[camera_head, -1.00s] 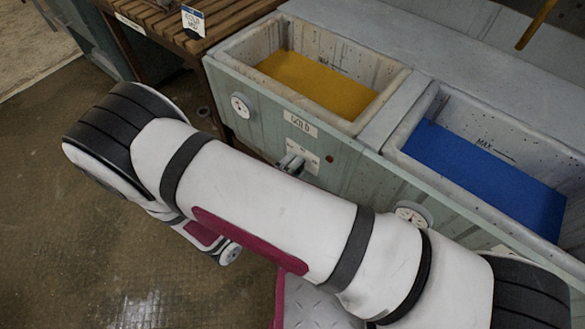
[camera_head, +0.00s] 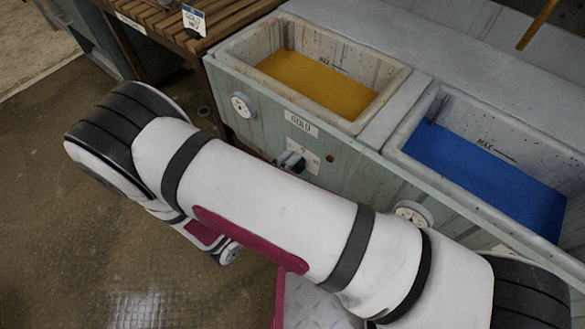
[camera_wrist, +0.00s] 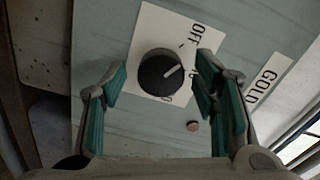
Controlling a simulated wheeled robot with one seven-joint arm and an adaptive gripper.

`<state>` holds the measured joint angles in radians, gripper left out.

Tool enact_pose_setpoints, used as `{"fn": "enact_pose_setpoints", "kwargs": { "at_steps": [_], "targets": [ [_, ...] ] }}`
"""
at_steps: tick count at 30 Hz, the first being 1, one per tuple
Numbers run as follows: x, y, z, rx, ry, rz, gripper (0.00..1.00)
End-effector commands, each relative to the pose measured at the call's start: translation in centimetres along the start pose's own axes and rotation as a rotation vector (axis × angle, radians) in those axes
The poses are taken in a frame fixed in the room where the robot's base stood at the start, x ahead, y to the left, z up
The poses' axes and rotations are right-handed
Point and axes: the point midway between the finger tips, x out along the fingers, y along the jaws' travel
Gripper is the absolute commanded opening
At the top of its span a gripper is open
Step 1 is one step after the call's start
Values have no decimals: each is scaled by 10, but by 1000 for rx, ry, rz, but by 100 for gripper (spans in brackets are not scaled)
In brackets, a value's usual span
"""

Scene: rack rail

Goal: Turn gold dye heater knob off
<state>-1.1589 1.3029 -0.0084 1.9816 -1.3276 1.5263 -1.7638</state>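The gold dye heater knob (camera_wrist: 158,74) is a round black dial on a white plate (camera_wrist: 150,30) marked OFF. Its white pointer line points right in the wrist view, not straight at the OFF word (camera_wrist: 194,32). The GOLD label (camera_wrist: 263,82) is beside the plate. My gripper (camera_wrist: 161,72) is open, with its teal-padded fingers on either side of the knob in the picture and gaps visible. I cannot tell whether the fingertips reach past its face. In the head view the knob (camera_head: 297,163) shows small and dark above my arm, which hides most of the gripper.
The vat of gold dye (camera_head: 320,84) stands above the knob panel, with a vat of blue dye (camera_head: 485,170) to its right. White round gauges (camera_head: 241,105) sit on the front panel. A small reddish button (camera_wrist: 192,126) is near the knob. A slatted wooden table (camera_head: 165,20) stands at left.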

Motion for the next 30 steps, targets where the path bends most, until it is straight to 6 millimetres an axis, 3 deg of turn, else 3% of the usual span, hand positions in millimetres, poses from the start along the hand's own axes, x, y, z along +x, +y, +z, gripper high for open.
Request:
{"fn": "enact_pose_setpoints", "kwargs": {
  "at_steps": [8, 21, 30],
  "targets": [
    [-13, 0, 0, 1, -1, -1, 54],
    [-96, 0, 1, 2, -2, 0, 54],
    [-120, 0, 0, -1, 0, -1, 54]
  ]
}}
